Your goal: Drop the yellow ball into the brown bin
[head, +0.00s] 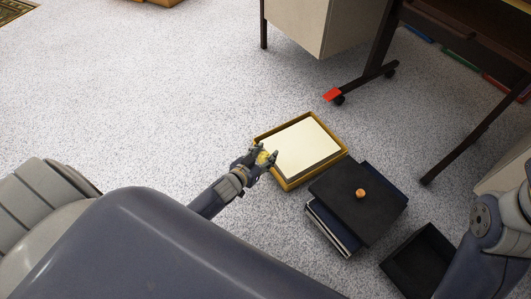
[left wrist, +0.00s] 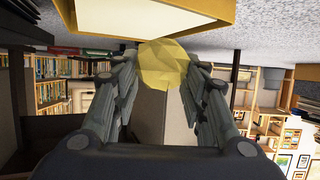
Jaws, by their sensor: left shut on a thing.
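My left gripper (head: 262,158) is shut on the yellow ball (head: 263,159), just left of a low golden-brown box or bin (head: 292,184) with a flat cream surface inside. The ball is faceted and sits between the two fingertips in the left wrist view (left wrist: 168,64). In that view the golden-brown rim (left wrist: 140,32) is just beyond the ball. I cannot tell whether ball and rim touch. My right arm shows at the right edge of the head view, but its gripper is out of sight.
A dark flat stack (head: 345,215) with a small orange-brown object (head: 360,193) on top is right of the golden-brown box. An open black box (head: 420,262) is near my right arm. A desk leg (head: 365,80) on casters stands behind. Speckled carpet at left is clear.

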